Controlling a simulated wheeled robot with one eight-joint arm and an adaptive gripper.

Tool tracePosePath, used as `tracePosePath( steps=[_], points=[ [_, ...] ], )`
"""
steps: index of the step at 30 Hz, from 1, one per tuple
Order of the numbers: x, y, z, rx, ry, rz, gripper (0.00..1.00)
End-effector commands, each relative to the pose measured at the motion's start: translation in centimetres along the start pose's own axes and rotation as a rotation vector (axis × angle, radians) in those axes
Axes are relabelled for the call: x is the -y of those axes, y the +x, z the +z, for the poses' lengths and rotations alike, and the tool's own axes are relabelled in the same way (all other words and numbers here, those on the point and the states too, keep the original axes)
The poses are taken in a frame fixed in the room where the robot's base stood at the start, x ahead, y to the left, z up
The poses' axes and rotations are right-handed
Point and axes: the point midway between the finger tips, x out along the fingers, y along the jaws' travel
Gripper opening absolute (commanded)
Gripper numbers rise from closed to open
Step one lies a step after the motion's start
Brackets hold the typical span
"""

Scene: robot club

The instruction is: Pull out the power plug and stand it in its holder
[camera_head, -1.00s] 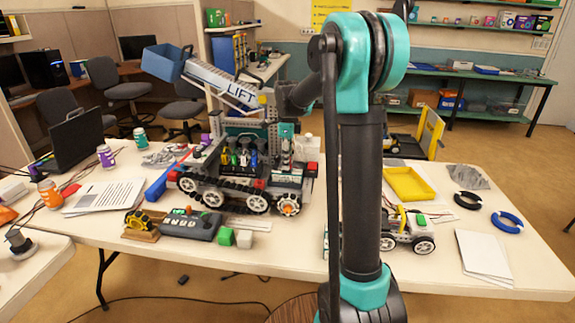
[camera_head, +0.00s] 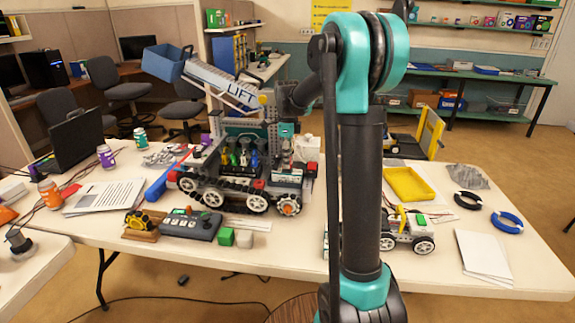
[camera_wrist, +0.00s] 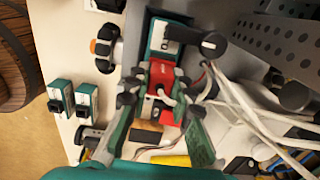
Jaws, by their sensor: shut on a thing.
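In the wrist view my gripper (camera_wrist: 158,88) is shut on a red power plug (camera_wrist: 162,73), with one black-tipped green finger on each side. White cable shows at the plug and to its right. The plug is right by a teal and white block (camera_wrist: 162,38) on the large robot; I cannot tell whether it is still seated. In the head view the large tracked robot (camera_head: 235,175) stands mid-table, and my arm hides part of its right side. My fingers and the plug are not clear there. I cannot make out the plug's holder for certain.
White cables (camera_wrist: 235,105) run close to the right finger. A grey perforated plate (camera_wrist: 285,45) stands at upper right in the wrist view. In the head view a small wheeled robot (camera_head: 412,232), a yellow tray (camera_head: 408,184) and a controller box (camera_head: 190,225) lie on the table (camera_head: 290,268).

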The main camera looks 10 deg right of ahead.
Motion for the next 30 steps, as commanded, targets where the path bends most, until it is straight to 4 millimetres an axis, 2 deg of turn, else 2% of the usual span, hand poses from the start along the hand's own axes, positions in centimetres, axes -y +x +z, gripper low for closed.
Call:
tracePosePath(
  steps=[4, 5, 9, 10, 30],
  points=[
    [-0.1, 0.2, 0.0, -0.001, 0.000, 0.002, 0.00],
    [-0.1, 0.2, 0.0, -0.001, 0.000, 0.002, 0.19],
    [-0.1, 0.2, 0.0, -0.001, 0.000, 0.002, 0.01],
    [-0.1, 0.2, 0.0, -0.001, 0.000, 0.002, 0.00],
    [-0.1, -0.9, 0.0, 0.000, 0.000, 0.001, 0.00]
  ],
)
